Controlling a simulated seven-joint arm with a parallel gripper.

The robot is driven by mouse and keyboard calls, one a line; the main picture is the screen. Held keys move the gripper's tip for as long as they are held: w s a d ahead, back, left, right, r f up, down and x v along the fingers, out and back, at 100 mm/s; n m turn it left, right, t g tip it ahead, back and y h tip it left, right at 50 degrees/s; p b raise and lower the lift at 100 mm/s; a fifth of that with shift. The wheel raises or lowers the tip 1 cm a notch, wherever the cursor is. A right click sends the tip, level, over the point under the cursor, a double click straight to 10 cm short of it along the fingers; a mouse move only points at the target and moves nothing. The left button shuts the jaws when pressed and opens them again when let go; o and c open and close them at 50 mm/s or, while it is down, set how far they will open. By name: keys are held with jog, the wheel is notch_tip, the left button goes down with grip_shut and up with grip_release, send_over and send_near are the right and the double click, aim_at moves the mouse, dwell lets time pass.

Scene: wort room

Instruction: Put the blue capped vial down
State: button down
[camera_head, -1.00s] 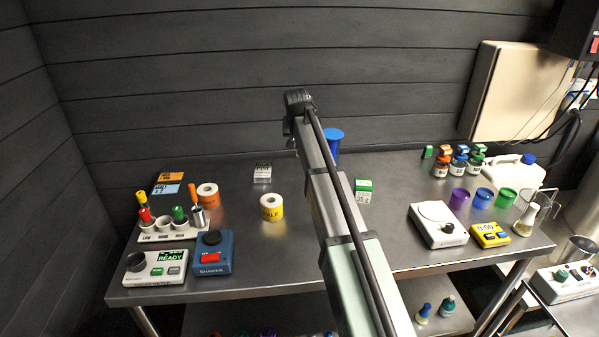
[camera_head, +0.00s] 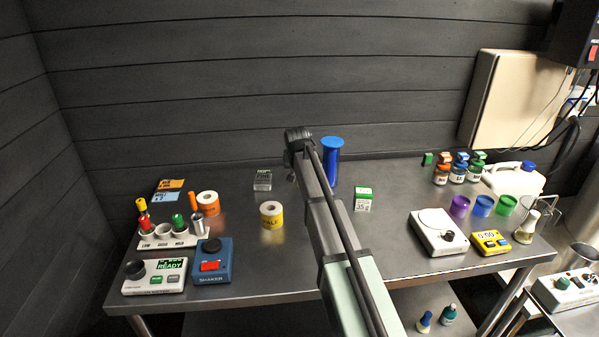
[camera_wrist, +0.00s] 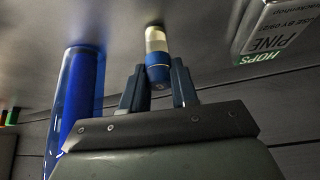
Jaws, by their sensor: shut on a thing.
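The blue capped vial (camera_wrist: 156,42) shows in the wrist view, with a pale body, a yellowish band and a blue cap. My gripper (camera_wrist: 157,75) is shut on it at the cap end, one finger on each side. The vial's pale end points away from the gripper, toward the grey metal tabletop (camera_wrist: 110,22). I cannot tell whether it touches the top. In the head view my arm hides the gripper and the vial.
A tall blue cylinder (camera_head: 331,165) stands close beside the gripper and also shows in the wrist view (camera_wrist: 80,95). A grey hops box (camera_head: 263,181) stands to the left, a green-topped box (camera_head: 363,200) to the right. A yellow-labelled roll (camera_head: 271,215) stands nearer.

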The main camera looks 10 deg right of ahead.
jog(key=shift+f, duration=0.2)
jog(key=c, duration=0.9)
grip_release()
jog(key=shift+o, duration=0.2)
jog(key=v, duration=1.2)
jog(key=shift+r, duration=0.2)
